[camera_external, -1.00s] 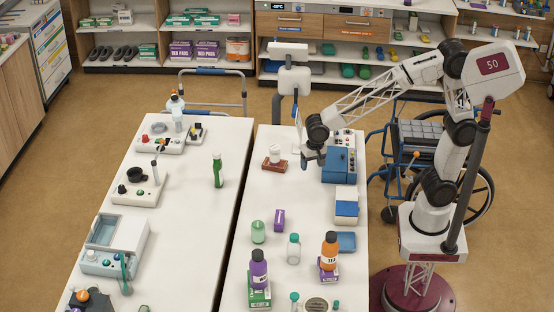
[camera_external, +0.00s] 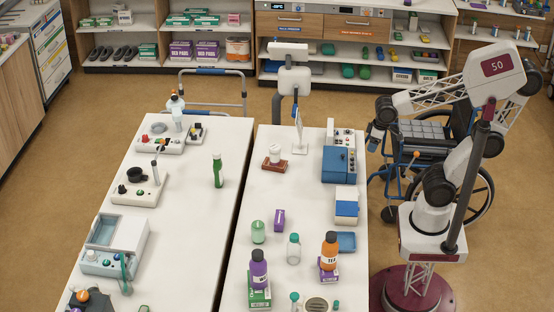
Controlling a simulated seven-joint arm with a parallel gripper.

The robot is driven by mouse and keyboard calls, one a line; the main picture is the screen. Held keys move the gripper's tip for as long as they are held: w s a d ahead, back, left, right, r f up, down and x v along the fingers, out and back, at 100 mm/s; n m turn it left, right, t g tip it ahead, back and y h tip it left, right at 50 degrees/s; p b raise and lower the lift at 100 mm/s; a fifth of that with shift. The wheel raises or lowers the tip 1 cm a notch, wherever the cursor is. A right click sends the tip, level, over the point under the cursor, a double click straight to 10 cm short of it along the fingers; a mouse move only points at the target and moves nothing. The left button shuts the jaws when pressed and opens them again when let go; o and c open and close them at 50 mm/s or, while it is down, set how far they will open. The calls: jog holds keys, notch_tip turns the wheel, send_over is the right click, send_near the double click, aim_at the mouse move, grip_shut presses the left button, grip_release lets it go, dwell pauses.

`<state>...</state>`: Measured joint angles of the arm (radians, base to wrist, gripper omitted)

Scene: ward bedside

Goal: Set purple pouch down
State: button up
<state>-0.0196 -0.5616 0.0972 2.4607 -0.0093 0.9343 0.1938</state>
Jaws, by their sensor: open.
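A small upright purple item (camera_external: 279,220), which looks like the purple pouch, stands on the right-hand white table (camera_external: 262,203), behind and to the right of a green canister (camera_external: 258,232). My gripper (camera_external: 373,147) is at the right of that table, near its far right edge and in front of the wheelchair. It points down, open and with nothing visible in it. It is well apart from the purple item. Its fingers are small and dark, so their detail is hard to see.
Bottles with purple (camera_external: 259,268) and orange (camera_external: 329,255) bodies stand at the table's near end. A blue device (camera_external: 338,164) and a blue-white box (camera_external: 346,207) line its right edge. A wheelchair (camera_external: 425,140) stands beyond. The table's left middle is clear.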

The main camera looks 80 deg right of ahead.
jog(key=shift+n, duration=0.9)
jog(key=shift+s+d+f, duration=0.15)
jog(key=shift+s, duration=0.55)
jog(key=shift+s+d+f, duration=0.15)
jog(key=shift+s, duration=0.6)
jog(key=shift+s+d+f, duration=0.15)
jog(key=shift+s, duration=0.55)
